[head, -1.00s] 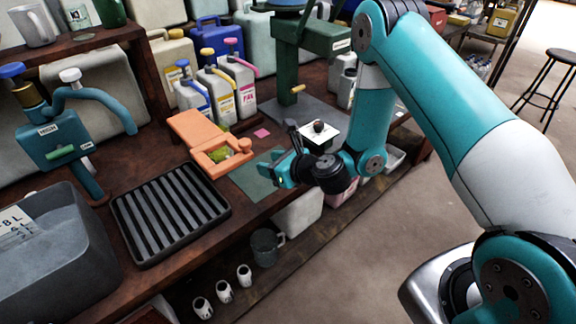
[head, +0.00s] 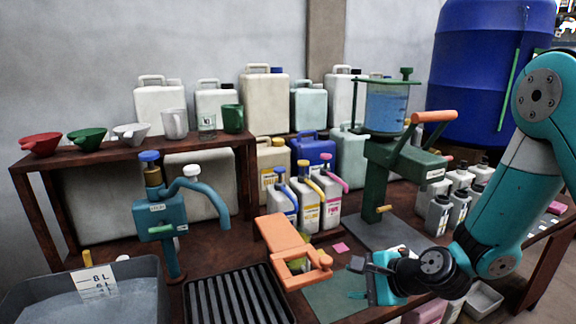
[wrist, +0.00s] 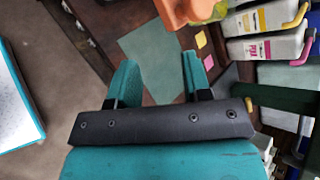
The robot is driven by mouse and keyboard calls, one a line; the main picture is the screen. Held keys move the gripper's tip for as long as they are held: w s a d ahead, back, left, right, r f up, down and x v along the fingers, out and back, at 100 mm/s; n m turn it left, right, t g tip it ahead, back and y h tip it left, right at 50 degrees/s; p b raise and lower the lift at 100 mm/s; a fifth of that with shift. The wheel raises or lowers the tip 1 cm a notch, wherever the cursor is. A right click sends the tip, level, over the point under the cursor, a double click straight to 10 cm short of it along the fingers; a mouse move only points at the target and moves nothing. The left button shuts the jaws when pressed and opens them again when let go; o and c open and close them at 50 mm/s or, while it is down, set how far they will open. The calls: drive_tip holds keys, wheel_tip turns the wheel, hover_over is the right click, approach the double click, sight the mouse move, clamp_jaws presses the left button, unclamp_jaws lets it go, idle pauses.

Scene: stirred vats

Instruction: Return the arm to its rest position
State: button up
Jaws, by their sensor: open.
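My gripper (head: 366,281) is in the lower right of the head view, over the front part of the bench beside a green mat (head: 338,297). In the wrist view its two teal fingers (wrist: 160,80) stand apart with nothing between them. The green mat also shows beyond the fingertips in the wrist view (wrist: 153,52). My teal and white arm comes in from the right edge of the head view and is bent down at the elbow.
An orange device (head: 285,245) stands left of my gripper, with a black slatted tray (head: 238,297) beside it. A green stand with a blue vessel (head: 386,108) rises behind. Coloured-cap jugs (head: 306,203), a teal tap (head: 160,225) and a grey tub (head: 130,300) are also on the bench.

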drive_tip(key=s+d+r+n+g+h, duration=0.5)
drive_tip(key=s+d+r+n+h, duration=0.4)
drive_tip(key=s+d+n, duration=0.55)
drive_tip(key=s+a+r+n+g+y+p, duration=0.1)
drive_tip(key=s+a+r+n+y, duration=0.1)
drive_tip(key=s+a+r+n, duration=0.2)
drive_tip(key=s+a+r+n+g+y+p, duration=0.1)
drive_tip(key=s+a+r+n+y, duration=0.2)
drive_tip(key=s+a+r, duration=0.3)
drive_tip(key=a+n, duration=0.1)
drive_tip(key=a, duration=0.3)
drive_tip(key=shift+s+a+r, duration=0.15)
drive_tip(key=shift+a+r, duration=0.15)
drive_tip(key=shift+a, duration=0.05)
